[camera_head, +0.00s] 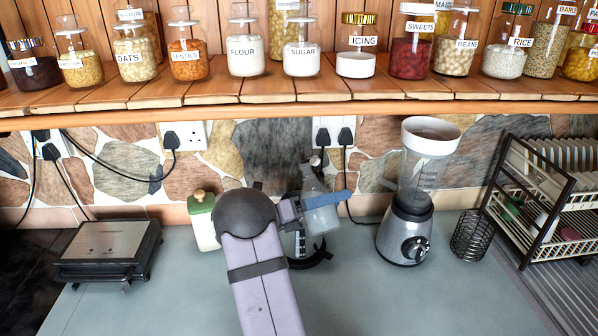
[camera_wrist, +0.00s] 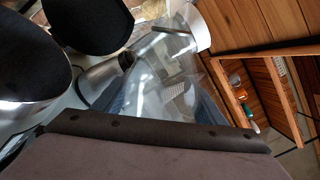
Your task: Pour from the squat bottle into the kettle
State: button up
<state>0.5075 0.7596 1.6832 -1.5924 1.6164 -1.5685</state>
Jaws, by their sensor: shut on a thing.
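The squat bottle (camera_head: 322,219) is clear, with a dark neck. In the head view it is up off the counter, neck upward and leaning a little left. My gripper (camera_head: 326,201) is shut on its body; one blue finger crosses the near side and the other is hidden. The clear bottle (camera_wrist: 165,72) also fills the middle of the wrist view. What seems to be the kettle (camera_head: 301,246), with a dark base and handle, stands on the counter just below and behind the bottle. My arm and the bottle hide much of it.
A green-lidded jar (camera_head: 203,222) stands left of my arm. A blender (camera_head: 405,235) stands to the right, before a wire basket (camera_head: 469,236) and dish rack (camera_head: 545,205). A sandwich press (camera_head: 108,250) is at left. A jar-laden wooden shelf (camera_head: 290,105) overhangs the back.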

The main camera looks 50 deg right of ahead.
jog(key=shift+s+r+n+p, duration=0.15)
jog(key=shift+r+n+p, duration=0.25)
jog(key=shift+r+p, duration=0.1)
jog(key=shift+s+a+r+n+p, duration=0.2)
jog(key=shift+r+n+p, duration=0.7)
jog(key=shift+p, duration=1.35)
jog(key=shift+s+a+r+n+p, duration=0.15)
jog(key=shift+r+n+p, duration=0.7)
jog(key=shift+p, duration=1.4)
jog(key=shift+w+d+r+n+p, duration=0.4)
jog(key=shift+w+r+n+p, duration=0.15)
jog(key=shift+n+p, duration=0.45)
jog(key=shift+w+r+n+t+h, duration=0.1)
jog(key=shift+r+n+t+h, duration=0.2)
jog(key=shift+r+n, duration=1.1)
dwell(0.6)
